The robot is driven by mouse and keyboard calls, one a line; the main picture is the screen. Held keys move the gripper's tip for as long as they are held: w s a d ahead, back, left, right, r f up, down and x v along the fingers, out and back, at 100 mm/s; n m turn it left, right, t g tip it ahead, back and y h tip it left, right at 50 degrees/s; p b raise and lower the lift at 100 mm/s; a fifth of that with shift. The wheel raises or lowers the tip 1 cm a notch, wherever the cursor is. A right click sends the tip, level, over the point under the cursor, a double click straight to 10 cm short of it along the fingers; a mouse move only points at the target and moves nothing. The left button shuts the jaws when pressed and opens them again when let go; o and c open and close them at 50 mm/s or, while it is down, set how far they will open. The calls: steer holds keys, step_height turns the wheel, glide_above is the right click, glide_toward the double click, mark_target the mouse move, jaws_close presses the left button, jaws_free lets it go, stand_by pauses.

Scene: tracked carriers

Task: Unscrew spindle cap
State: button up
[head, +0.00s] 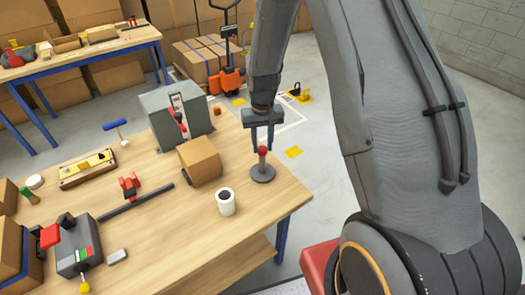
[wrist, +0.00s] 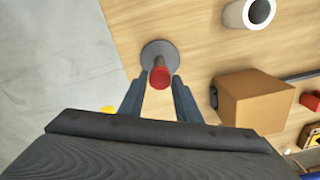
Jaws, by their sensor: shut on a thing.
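The spindle (head: 262,170) stands upright on a round grey base near the right corner of the wooden table, with a red cap (head: 262,151) on top. In the wrist view the red cap (wrist: 160,78) sits between my fingertips, with the round base (wrist: 152,50) behind it. My gripper (head: 262,147) points down from above and is shut on the red cap; it also shows in the wrist view (wrist: 159,85). The join between cap and spindle is too small to make out.
A white roll (head: 226,202) and a cardboard box (head: 199,161) stand close by on the table (head: 190,240). A grey machine with a red lever (head: 180,112) stands behind the box. The table's right edge is near the spindle, with open floor beyond.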

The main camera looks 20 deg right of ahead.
steer(key=n, duration=0.3)
steer(key=shift+n, duration=1.5)
steer(key=shift+n, duration=1.2)
steer(key=n, duration=0.3)
steer(key=shift+n, duration=0.4)
steer(key=n, duration=0.3)
steer(key=o, duration=0.9)
steer(key=shift+c, duration=0.2)
